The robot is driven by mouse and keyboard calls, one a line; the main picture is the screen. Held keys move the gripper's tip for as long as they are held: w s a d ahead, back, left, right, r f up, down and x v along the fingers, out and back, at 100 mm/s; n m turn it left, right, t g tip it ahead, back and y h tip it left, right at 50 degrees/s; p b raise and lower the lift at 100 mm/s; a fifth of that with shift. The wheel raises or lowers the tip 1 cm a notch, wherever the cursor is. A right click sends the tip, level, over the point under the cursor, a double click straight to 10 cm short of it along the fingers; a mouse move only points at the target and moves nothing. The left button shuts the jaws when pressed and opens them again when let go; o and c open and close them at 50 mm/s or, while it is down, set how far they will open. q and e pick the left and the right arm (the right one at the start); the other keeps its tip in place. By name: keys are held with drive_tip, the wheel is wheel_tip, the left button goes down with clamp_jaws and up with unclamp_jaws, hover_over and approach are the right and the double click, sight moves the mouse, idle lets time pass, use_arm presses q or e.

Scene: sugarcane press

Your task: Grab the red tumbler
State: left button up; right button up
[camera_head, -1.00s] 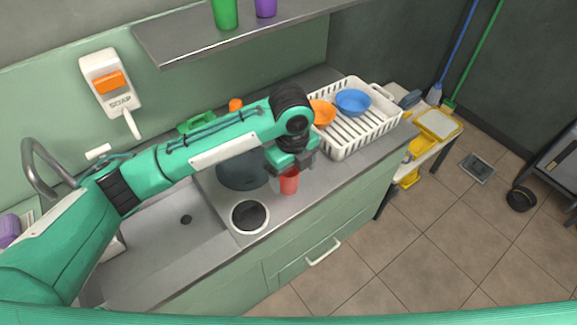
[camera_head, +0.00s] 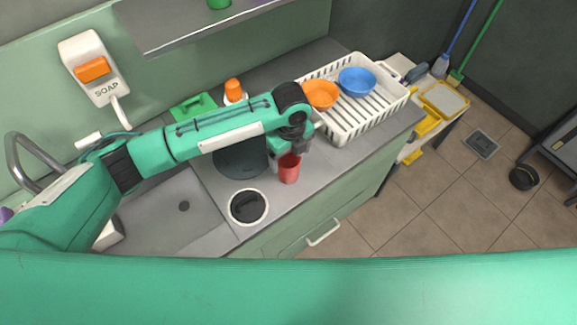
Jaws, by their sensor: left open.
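The red tumbler (camera_head: 289,170) stands upright on the steel counter, just right of the dark round mat. My left arm reaches in from the left over the sink. My left gripper (camera_head: 288,152) points down at the tumbler's rim from behind it. Its jaws are open, and the fingertips are partly hidden, so I cannot tell whether they touch the tumbler. My right gripper is not in view.
A white dish rack (camera_head: 366,119) with an orange bowl (camera_head: 320,94) and a blue bowl (camera_head: 357,81) stands to the right. A round black-and-white lid (camera_head: 248,207) lies at front left. The sink (camera_head: 165,215) is at left. A shelf (camera_head: 170,35) hangs above.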

sight(288, 162)
use_arm(q)
drive_tip(key=f, duration=0.1)
drive_tip(key=f+p, duration=0.1)
drive_tip(key=f, duration=0.1)
drive_tip(key=shift+w+a+f, duration=0.2)
drive_tip(key=shift+a+f, duration=0.1)
drive_tip(key=shift+f+p, duration=0.3)
drive_tip(key=shift+f, duration=0.25)
drive_tip(key=c, duration=1)
drive_tip(key=shift+c, duration=0.2)
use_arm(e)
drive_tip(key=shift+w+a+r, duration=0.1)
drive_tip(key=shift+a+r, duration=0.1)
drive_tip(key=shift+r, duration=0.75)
use_arm(q)
drive_tip(key=shift+c, duration=0.2)
